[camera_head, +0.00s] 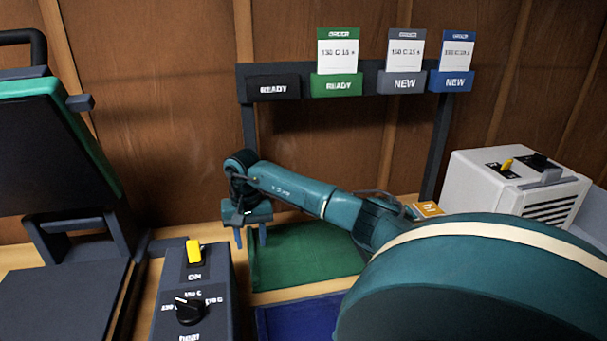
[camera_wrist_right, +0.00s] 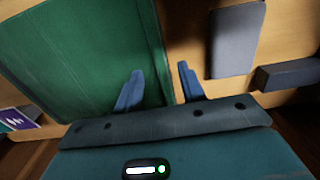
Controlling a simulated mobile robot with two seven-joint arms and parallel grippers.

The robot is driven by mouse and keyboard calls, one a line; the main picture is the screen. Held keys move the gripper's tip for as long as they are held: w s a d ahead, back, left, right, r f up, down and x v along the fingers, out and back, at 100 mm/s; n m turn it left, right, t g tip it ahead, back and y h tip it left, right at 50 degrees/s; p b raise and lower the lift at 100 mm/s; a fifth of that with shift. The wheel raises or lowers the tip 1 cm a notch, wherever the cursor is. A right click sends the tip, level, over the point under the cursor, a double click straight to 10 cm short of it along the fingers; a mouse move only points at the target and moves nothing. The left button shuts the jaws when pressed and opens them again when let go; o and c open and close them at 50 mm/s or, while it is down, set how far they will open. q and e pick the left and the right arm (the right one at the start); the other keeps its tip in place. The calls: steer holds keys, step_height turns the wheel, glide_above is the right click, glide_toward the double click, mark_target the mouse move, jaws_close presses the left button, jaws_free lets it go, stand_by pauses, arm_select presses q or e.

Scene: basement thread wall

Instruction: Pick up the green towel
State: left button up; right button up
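The green towel (camera_head: 310,258) lies flat and folded on the wooden bench, below the card rack. My right arm crosses in front of it and hides part of it. My right gripper (camera_head: 251,237) points down at the towel's left edge with its fingers apart. In the right wrist view the towel (camera_wrist_right: 85,50) fills the upper left. The open fingers (camera_wrist_right: 160,74) straddle the line of its edge, one over the green cloth and one over bare wood. I cannot tell whether they touch the cloth. My left gripper is not in view.
A blue cloth (camera_head: 300,320) lies in front of the towel. A control box (camera_head: 190,290) with a yellow switch stands close on the left, beside an open press (camera_head: 60,150). A card rack (camera_head: 350,80) stands behind. A white box (camera_head: 515,180) is at right.

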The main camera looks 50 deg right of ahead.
steer(key=shift+f, duration=1.45)
steer(key=shift+c, duration=0.3)
jaws_close()
steer(key=shift+w, duration=0.1)
